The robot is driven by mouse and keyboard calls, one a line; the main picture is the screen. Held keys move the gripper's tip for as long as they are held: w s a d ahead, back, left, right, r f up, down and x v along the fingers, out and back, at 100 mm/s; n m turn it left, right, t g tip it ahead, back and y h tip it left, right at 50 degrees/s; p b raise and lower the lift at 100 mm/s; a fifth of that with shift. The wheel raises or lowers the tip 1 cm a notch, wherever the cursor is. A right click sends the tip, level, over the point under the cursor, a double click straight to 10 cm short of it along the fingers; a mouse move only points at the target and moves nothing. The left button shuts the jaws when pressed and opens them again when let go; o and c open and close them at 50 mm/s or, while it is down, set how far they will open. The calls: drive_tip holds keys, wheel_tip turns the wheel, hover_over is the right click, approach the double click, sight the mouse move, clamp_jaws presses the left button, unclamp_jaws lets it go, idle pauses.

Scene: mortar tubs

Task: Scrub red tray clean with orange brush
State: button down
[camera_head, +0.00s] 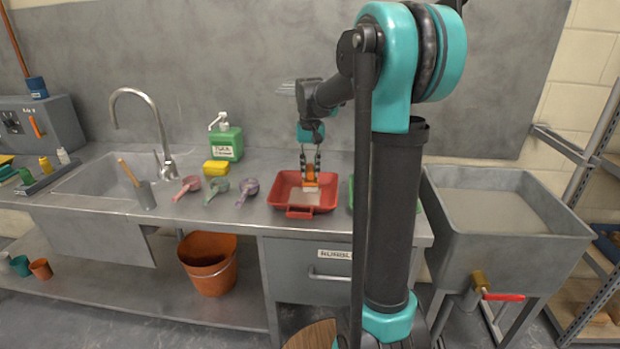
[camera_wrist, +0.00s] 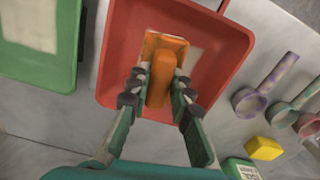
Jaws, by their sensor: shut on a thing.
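The red tray (camera_head: 283,189) lies on the metal counter, with a pale patch (camera_head: 302,197) on its floor. In the wrist view the red tray (camera_wrist: 218,42) fills the upper middle. My gripper (camera_head: 310,172) is over the tray, pointing down, shut on the orange brush (camera_head: 311,181). In the wrist view my gripper (camera_wrist: 157,92) has a finger on each side of the orange brush (camera_wrist: 162,72). The brush is over the pale patch and covers part of it. I cannot tell whether the bristles touch the tray.
A green tray (camera_wrist: 68,62) lies beside the red one, mostly hidden by my arm in the head view. Several scoops (camera_head: 248,188), a yellow sponge (camera_head: 216,167) and a green pump bottle (camera_head: 226,141) stand left of the tray. A sink (camera_head: 100,180) lies farther left.

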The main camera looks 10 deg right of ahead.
drive_tip(key=shift+r, duration=1.2)
